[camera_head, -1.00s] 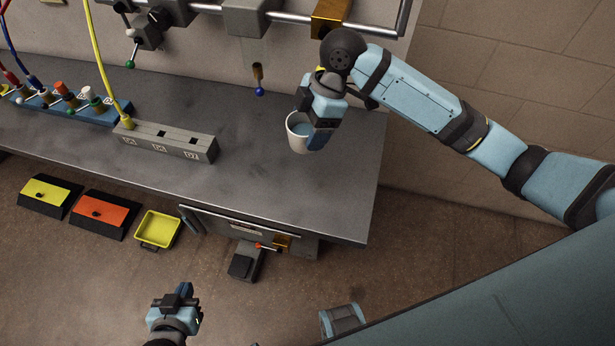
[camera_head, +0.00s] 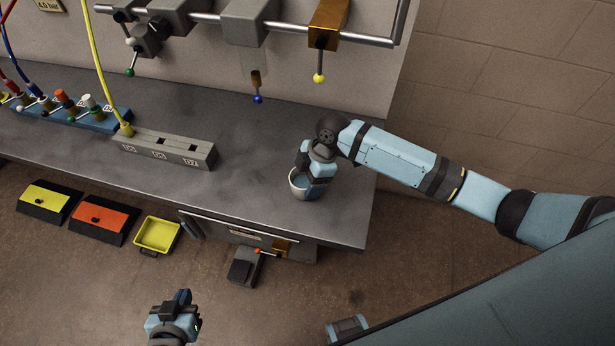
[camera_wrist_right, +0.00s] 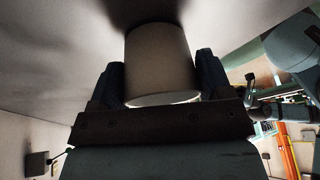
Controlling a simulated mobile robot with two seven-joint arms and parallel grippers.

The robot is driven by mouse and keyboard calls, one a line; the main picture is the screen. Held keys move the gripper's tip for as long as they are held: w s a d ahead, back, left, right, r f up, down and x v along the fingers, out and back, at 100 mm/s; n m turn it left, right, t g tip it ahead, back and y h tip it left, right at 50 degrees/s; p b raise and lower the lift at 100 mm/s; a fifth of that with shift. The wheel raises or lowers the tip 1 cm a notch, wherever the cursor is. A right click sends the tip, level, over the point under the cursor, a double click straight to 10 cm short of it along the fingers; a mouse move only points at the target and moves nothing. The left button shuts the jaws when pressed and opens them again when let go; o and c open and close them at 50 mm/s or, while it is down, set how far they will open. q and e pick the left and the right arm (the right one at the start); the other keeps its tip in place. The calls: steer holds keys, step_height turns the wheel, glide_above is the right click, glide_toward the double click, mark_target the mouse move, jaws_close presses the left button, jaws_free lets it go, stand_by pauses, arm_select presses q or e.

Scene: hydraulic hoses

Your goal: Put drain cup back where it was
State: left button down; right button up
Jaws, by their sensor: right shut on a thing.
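The drain cup (camera_head: 297,190) is a white cup with bluish liquid in it, at the right part of the grey bench (camera_head: 250,195). My right gripper (camera_head: 311,190) is shut on the cup at its right side. In the right wrist view the pale cup (camera_wrist_right: 160,62) sits between the two dark fingers (camera_wrist_right: 160,85). The cup is at or very near the bench top; I cannot tell whether it touches. My left gripper (camera_head: 177,300) is empty, low over the floor in front of the bench; its jaw opening is unclear.
A grey block with slots (camera_head: 165,148) and a blue hose rack (camera_head: 75,112) stand on the bench to the left. Valves with coloured knobs, one blue (camera_head: 258,99) and one yellow (camera_head: 319,78), hang above. A yellow tray (camera_head: 157,234) is on the floor. Bench around the cup is clear.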

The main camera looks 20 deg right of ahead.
steer(key=o, duration=1)
steer(key=shift+f, duration=0.1)
steer(key=shift+d+r, duration=0.15)
steer(key=shift+r, duration=0.25)
steer(key=b+v, duration=0.1)
steer(key=v, duration=1)
steer(key=shift+r, duration=0.25)
steer(key=shift+f, duration=0.1)
